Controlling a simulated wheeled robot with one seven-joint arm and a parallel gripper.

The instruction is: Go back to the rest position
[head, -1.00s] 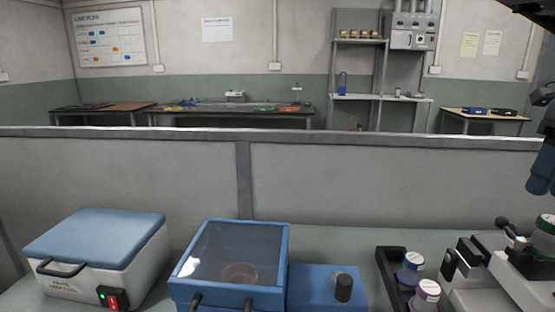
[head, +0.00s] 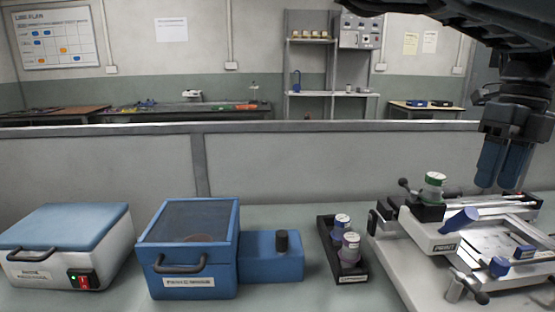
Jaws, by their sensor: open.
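My gripper (head: 498,183) hangs at the right of the head view, fingers pointing down, with nothing seen between them. Its two blue fingers look close together from this angle, with a narrow gap. It is above the back part of a white and grey bench machine (head: 430,236) and appears apart from it. My dark arm comes in from the top right.
A low partition (head: 300,160) runs behind the bench.

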